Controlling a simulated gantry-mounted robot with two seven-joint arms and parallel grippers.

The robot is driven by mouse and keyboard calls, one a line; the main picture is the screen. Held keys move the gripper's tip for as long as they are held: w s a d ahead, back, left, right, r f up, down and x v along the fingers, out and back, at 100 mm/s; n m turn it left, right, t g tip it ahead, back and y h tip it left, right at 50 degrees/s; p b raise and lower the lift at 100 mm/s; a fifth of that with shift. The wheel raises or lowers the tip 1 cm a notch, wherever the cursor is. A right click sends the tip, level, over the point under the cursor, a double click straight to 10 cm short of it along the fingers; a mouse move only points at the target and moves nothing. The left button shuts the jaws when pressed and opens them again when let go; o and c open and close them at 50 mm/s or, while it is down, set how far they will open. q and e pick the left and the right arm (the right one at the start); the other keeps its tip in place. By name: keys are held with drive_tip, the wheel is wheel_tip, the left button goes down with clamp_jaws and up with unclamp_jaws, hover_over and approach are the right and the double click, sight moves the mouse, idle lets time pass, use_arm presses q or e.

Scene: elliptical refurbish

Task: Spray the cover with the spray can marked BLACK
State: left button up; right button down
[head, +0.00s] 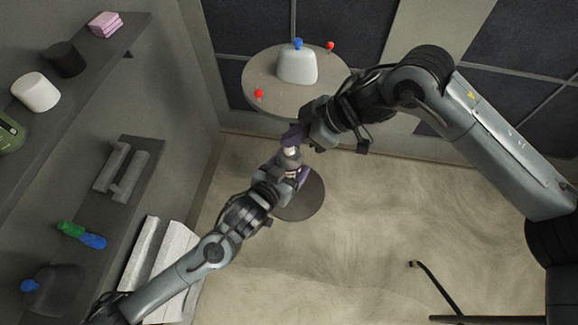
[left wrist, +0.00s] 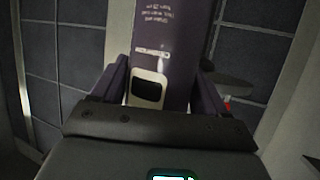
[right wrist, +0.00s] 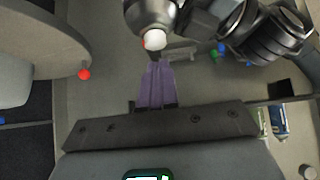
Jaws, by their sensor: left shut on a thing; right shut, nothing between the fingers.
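A spray can (left wrist: 165,45) with a dark label, white print and a black patch is held in my left gripper (head: 292,172); I cannot read the word BLACK on it. The can's silver top and white nozzle (right wrist: 154,40) show in the right wrist view. My right gripper (right wrist: 157,80) is shut and empty, its purple fingertips close to the nozzle; I cannot tell whether they touch. The pale cover (head: 297,66), with a blue knob on top, stands on the round table beyond both grippers. In the right wrist view part of the cover (right wrist: 12,75) shows at the left edge.
The round table (head: 262,75) has red knobs (head: 259,93) at its rim.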

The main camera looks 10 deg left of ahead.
drive_tip(key=shift+f, duration=0.65)
use_arm(q)
drive_tip(key=shift+r, duration=0.1)
use_arm(e)
drive_tip(key=shift+f, duration=0.4)
use_arm(q)
drive_tip(key=shift+r, duration=0.1)
idle(0.4)
use_arm(e)
drive_tip(key=shift+r, duration=2.6)
drive_tip(key=v, duration=1.2)
drive_tip(key=shift+f, duration=0.1)
